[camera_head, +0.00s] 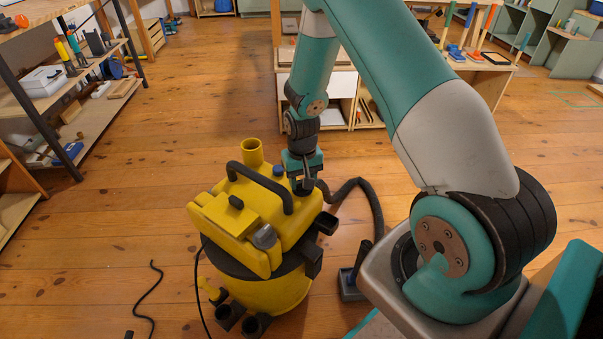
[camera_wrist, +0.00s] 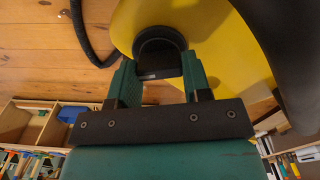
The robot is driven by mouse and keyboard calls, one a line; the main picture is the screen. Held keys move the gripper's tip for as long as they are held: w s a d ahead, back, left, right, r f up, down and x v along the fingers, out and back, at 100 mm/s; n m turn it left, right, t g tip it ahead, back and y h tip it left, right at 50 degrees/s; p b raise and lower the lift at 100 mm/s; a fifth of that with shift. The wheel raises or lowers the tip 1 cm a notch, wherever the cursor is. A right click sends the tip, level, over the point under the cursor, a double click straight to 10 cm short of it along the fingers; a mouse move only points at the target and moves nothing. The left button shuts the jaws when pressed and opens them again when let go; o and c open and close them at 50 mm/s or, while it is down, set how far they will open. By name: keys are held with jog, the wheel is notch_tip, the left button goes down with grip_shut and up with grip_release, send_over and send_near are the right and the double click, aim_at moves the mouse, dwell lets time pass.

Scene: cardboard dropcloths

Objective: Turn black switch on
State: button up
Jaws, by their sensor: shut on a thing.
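A yellow vacuum cleaner (camera_head: 235,220) with a black carrying handle (camera_head: 262,180) stands on the wooden floor. Its yellow body (camera_wrist: 215,60) fills the upper right of the wrist view. My gripper (camera_head: 303,180) points down at the right side of its top, beside the handle. In the wrist view, my gripper's two green fingers (camera_wrist: 158,72) are on either side of a round black switch (camera_wrist: 158,48) and shut on it. The fingers partly cover the switch, so whether it is on or off does not show.
A black hose (camera_head: 372,200) curves out on the vacuum's right. A black cord (camera_head: 150,295) lies on the floor at the left. A shelf (camera_head: 75,110) stands at the left and a low cabinet (camera_head: 330,90) behind my arm. Open floor lies between them.

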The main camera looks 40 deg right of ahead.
jog(key=m+p, duration=0.2)
jog(key=m, duration=0.2)
jog(key=shift+m, duration=0.3)
dwell(0.3)
jog(key=o, duration=0.9)
jog(key=shift+r, duration=0.1)
notch_tip(320, 180, up, 17)
jog(key=p, duration=0.3)
jog(key=shift+r+p, duration=0.15)
jog(key=shift+p, duration=0.2)
